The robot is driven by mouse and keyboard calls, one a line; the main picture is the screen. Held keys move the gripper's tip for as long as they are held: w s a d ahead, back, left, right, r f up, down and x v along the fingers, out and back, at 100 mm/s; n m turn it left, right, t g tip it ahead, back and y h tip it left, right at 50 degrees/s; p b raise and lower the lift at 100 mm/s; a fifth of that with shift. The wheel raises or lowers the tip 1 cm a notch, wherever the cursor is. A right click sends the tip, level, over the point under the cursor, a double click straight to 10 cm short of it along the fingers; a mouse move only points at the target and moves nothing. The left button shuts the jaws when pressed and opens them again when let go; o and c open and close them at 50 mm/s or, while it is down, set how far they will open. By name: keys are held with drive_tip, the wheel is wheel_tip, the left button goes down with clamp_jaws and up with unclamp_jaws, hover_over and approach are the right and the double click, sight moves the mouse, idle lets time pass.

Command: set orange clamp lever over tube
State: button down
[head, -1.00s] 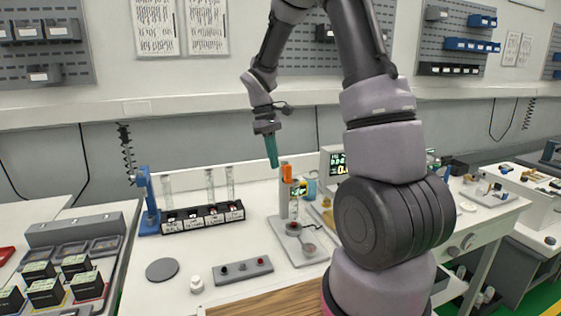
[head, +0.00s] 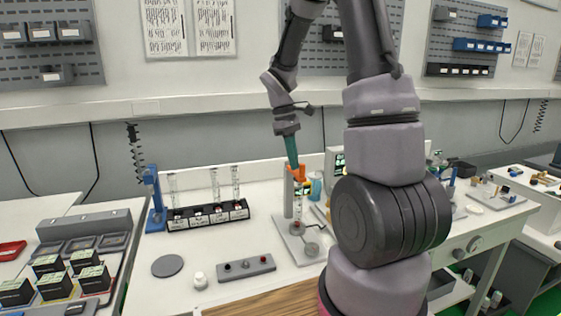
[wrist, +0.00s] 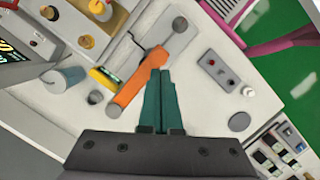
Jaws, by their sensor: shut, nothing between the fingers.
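The orange clamp lever (head: 300,175) sits at the top of a grey post (head: 288,198) on a small stand. In the wrist view the lever (wrist: 138,82) slants as a long orange bar beside my fingertips. My gripper (head: 294,165) has teal fingers, closed together and empty. Its tips reach down to the lever and appear to touch it; the wrist view shows the tips (wrist: 161,72) against its right side. A clear tube (head: 298,208) stands upright below the lever in the head view. I cannot tell whether the lever lies over the tube's top.
A black rack (head: 208,216) with clear tubes stands to the left, beside a blue stand (head: 154,200). A grey button box (head: 245,267) and a round grey disc (head: 167,265) lie in front. A monitor (head: 335,163) stands behind my arm.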

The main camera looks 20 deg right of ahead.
idle(0.5)
drive_tip(key=w+a, duration=0.4)
drive_tip(key=s+v, duration=0.1)
drive_tip(key=v, duration=0.9)
drive_tip(key=s+a+r+m+t+y, duration=0.1)
drive_tip(key=s+r+m+t, duration=0.3)
drive_tip(key=s, duration=0.5)
drive_tip(key=s+a+r+m+t+y, duration=0.1)
drive_tip(key=s+r+m+t, duration=0.4)
drive_tip(key=s, duration=0.5)
drive_tip(key=shift+s+a+r+m+y, duration=0.25)
drive_tip(key=shift+r+m+y, duration=0.55)
drive_tip(key=shift+r+y, duration=0.15)
